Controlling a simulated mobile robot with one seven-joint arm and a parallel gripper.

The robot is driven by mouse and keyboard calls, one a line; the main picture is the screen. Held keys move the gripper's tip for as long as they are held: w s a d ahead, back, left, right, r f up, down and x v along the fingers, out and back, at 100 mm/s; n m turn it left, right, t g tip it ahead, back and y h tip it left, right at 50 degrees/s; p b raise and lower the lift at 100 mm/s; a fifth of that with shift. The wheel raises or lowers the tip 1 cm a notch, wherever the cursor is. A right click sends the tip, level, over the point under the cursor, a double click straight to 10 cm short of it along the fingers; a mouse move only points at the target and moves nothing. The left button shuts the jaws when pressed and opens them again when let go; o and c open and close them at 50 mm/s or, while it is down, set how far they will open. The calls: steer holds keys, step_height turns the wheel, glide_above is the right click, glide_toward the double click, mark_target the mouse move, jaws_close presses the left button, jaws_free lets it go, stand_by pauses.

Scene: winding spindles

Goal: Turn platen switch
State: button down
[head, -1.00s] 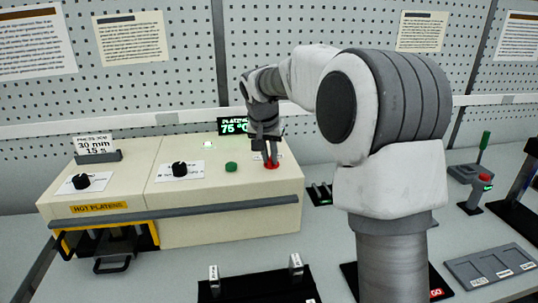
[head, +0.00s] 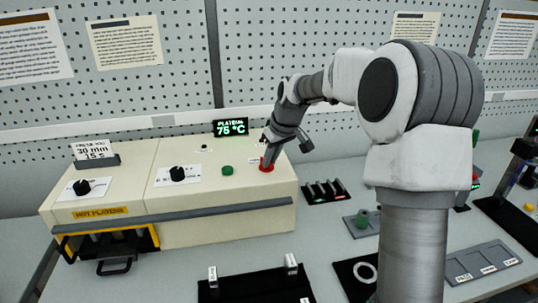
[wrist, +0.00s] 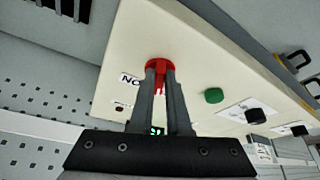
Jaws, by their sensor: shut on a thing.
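The red platen switch (head: 266,168) sits at the right end of the cream hot-platen box (head: 225,205), right of a green button (head: 227,170). My gripper (head: 268,157) reaches down to it, leaning with its wrist up and to the right. In the wrist view, the two grey fingertips (wrist: 160,68) are shut on the red switch (wrist: 156,63), whose round base shows around them. A white label beside it is partly hidden. The platen display (head: 231,127) behind reads 75 °C.
Two black knobs (head: 177,173) (head: 82,187) stand on the box to the left. A small black rack (head: 325,191) lies right of the box. A black stand (head: 255,285) is in front. My arm fills the right of the head view.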

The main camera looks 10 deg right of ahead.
steer(key=shift+d+n+g+y+p, duration=0.15)
steer(key=shift+n+g+y+p, duration=0.2)
steer(key=shift+n, duration=0.65)
steer(key=c, duration=0.9)
jaws_free()
steer(key=v, duration=1.7)
steer(key=shift+s+r+p, duration=0.1)
steer(key=shift+r+p, duration=0.05)
steer(key=shift+p, duration=0.15)
